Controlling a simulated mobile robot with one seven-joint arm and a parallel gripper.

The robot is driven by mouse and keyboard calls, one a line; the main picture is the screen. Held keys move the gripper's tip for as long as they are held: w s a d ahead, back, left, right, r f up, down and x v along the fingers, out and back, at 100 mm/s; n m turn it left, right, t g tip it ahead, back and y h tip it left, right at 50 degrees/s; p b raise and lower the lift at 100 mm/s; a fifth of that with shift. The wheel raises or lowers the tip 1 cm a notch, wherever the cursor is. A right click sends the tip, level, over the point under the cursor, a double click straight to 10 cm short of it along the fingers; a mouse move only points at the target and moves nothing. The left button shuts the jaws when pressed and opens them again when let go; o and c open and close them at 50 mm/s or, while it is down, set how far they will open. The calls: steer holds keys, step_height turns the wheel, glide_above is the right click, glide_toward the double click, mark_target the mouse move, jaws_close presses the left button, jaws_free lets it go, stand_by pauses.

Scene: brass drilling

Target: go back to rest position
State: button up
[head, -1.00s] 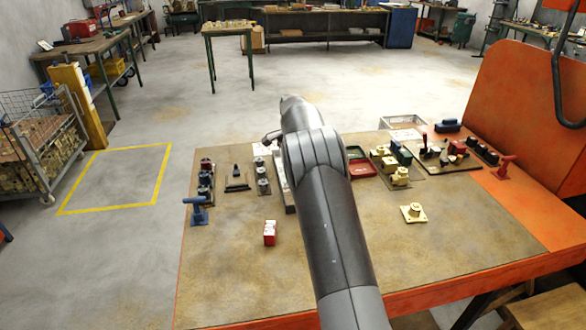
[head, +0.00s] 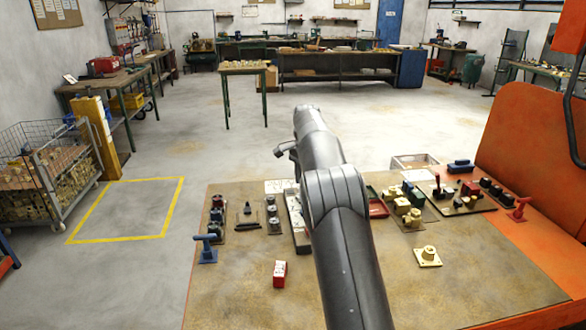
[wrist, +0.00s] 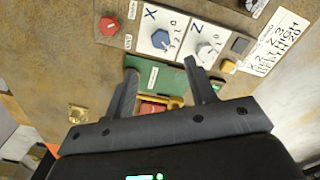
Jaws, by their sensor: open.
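My arm (head: 345,225) reaches up over the bench (head: 245,295) in the head view, and my gripper cannot be seen there. In the wrist view my gripper (wrist: 161,74) has its two fingers apart with nothing held between the tips. A green plate (wrist: 150,72) and a red and yellow item (wrist: 153,107) show between and behind the fingers, partly hidden.
On the bench stand a red block (head: 280,273), a blue clamp handle (head: 207,248), a cream flanged part (head: 428,257) and a red clamp handle (head: 521,208). An orange panel (head: 520,130) borders the right side.

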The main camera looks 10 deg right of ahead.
steer(key=s+r+n+t, duration=0.1)
steer(key=s+r+n, duration=0.2)
steer(key=s+r, duration=0.6)
steer(key=s+r+n+t, duration=0.2)
steer(key=s+r, duration=0.4)
steer(key=s, duration=0.8)
steer(key=s+a+f+n+t, duration=0.1)
steer(key=s+f+n, duration=0.2)
steer(key=s, duration=1)
steer(key=s+f+n+t, duration=0.1)
steer(key=s+f+n, duration=0.3)
steer(key=s, duration=0.9)
steer(key=shift+a+f+t, duration=0.3)
steer(key=shift+a+f, duration=0.1)
steer(key=shift+f, duration=0.4)
steer(key=shift+s, duration=0.1)
steer(key=shift+c, duration=0.2)
